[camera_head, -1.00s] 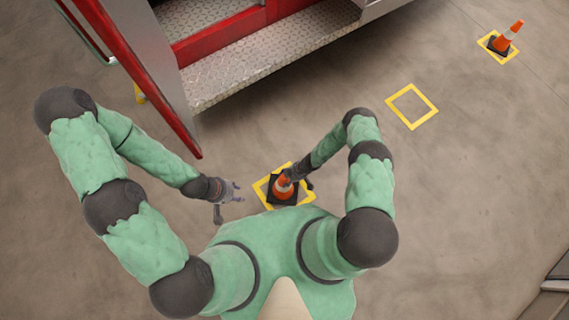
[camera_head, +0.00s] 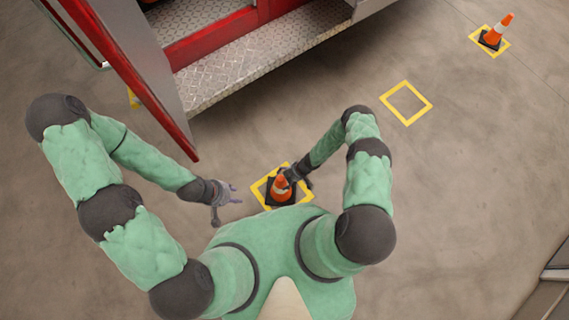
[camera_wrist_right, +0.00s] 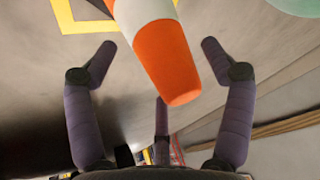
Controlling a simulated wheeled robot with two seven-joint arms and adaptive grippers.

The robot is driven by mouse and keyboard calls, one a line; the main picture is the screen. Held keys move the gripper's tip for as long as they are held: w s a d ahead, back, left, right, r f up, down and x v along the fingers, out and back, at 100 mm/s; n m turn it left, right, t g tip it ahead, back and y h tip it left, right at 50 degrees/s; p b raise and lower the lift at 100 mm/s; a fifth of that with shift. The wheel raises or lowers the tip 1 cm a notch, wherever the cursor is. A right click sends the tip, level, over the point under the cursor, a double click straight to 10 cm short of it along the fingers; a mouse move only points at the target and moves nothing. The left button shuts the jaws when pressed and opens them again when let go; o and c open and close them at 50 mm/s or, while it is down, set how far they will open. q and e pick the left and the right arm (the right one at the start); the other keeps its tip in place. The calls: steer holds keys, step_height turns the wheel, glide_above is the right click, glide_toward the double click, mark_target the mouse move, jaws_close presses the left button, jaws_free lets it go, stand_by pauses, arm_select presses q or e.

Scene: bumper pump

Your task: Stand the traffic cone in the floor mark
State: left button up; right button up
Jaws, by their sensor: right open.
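An orange and white traffic cone (camera_head: 281,190) with a black base stands upright inside a yellow square floor mark (camera_head: 306,206), just in front of my body. A second yellow floor mark (camera_head: 406,103) is empty, further off to the right. My right gripper (camera_head: 290,178) is at the near cone's upper part and hides some of it. In the right wrist view the cone's orange tip (camera_wrist_right: 168,65) reaches between the spread, open fingers, and no finger visibly closes on it. My left gripper (camera_head: 226,199) is open and empty, left of the cone.
A red vehicle with a metal step (camera_head: 250,62) and an open door (camera_head: 150,90) is at the upper left. The floor between the marks is clear.

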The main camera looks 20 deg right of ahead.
steer(key=w+p+v, duration=0.1)
steer(key=p+v, duration=0.2)
steer(key=v, duration=0.6)
steer(key=s+a+r+m, duration=0.1)
steer(key=a+r+m, duration=0.25)
steer(key=r, duration=0.45)
steer(key=s+a+r+m, duration=0.1)
steer(key=a+r+m, duration=0.2)
steer(key=r+m, duration=0.3)
steer(key=s+a+r+m+h, duration=0.1)
steer(key=s+r+m, duration=0.5)
steer(key=r, duration=0.6)
steer(key=shift+s+g+h, duration=0.3)
steer(key=shift+s, duration=0.9)
steer(key=shift+a, duration=0.15)
